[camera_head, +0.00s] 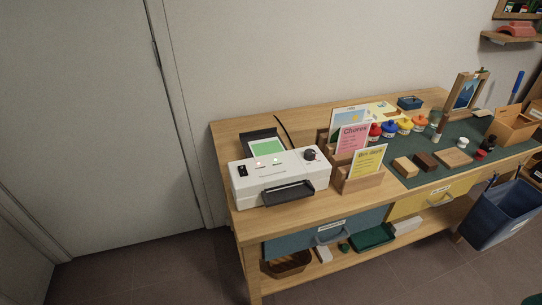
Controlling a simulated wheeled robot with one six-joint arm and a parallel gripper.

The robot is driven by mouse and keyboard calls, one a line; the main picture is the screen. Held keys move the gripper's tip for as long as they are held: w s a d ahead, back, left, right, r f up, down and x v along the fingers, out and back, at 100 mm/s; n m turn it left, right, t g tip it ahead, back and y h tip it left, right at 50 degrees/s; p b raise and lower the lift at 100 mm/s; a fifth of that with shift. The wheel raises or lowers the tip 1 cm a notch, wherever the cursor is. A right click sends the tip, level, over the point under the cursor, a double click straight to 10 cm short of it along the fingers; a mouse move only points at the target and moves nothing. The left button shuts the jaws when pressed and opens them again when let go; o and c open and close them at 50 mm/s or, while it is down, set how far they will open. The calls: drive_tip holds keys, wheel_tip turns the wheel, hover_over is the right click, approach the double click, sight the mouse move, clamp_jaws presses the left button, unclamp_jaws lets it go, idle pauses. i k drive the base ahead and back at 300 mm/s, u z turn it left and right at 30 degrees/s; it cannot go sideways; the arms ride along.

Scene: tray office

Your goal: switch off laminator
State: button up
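The white laminator (279,178) stands at the left end of the wooden desk. A small black rocker switch (242,171) sits at the left of its front face, and its position is too small to tell. Two small lights (264,163) glow on its top, and a black knob (309,155) is at the right. A dark tray juts out at its front. A green sheet (266,147) lies in the black feed tray behind it. My gripper is not in view.
Wooden card holders (357,180) stand just right of the laminator. Several colored pots (404,125) and wooden blocks (405,166) are on the green mat. The floor in front is clear.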

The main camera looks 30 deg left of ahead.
sight(242, 171)
drive_tip(key=u, duration=2.55)
drive_tip(key=i, duration=0.8)
drive_tip(key=z, duration=0.95)
